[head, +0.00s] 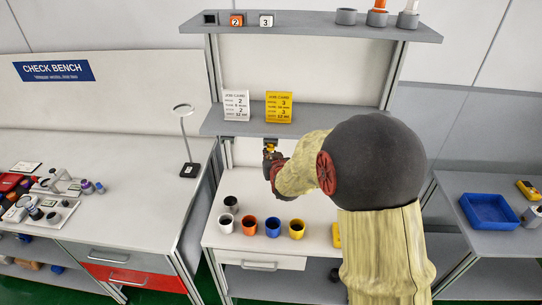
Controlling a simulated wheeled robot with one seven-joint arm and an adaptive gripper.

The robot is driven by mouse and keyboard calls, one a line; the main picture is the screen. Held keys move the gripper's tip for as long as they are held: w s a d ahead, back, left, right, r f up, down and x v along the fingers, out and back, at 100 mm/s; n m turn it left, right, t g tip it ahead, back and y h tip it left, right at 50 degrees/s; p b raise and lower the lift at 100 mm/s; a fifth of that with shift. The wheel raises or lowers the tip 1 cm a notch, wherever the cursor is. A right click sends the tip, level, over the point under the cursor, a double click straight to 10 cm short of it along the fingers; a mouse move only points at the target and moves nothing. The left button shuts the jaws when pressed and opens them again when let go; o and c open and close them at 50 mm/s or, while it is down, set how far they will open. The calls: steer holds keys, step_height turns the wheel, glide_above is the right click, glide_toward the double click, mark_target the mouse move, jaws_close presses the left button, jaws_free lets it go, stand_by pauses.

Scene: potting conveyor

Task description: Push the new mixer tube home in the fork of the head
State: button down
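My gripper (270,149) is small and dark in this view, at the front edge of the lower shelf, above the potting bench. A small yellow and dark patch shows at its fingertips; I cannot tell whether it is part of the gripper or something held. I cannot make out whether the fingers are open or shut. I cannot pick out the new mixer tube or the fork of the head; my arm covers much of the bench's right side.
Grey, white, orange, blue and yellow cups (273,227) stand on the potting bench (225,245). Two job cards (279,106) stand on the lower shelf (335,128). The upper shelf (320,29) holds cups and numbered blocks. A blue tray (487,211) is at right, a check bench (130,165) left.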

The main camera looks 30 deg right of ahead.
steer(key=shift+s+a+b, duration=0.15)
steer(key=shift+s+a, duration=0.5)
steer(key=shift+s, duration=0.3)
steer(key=shift+s+a+b, duration=0.15)
steer(key=shift+s+a, duration=0.5)
steer(key=shift+s, duration=0.3)
steer(key=shift+s, duration=0.1)
steer(key=shift+s+a, duration=0.8)
steer(key=shift+s, duration=0.3)
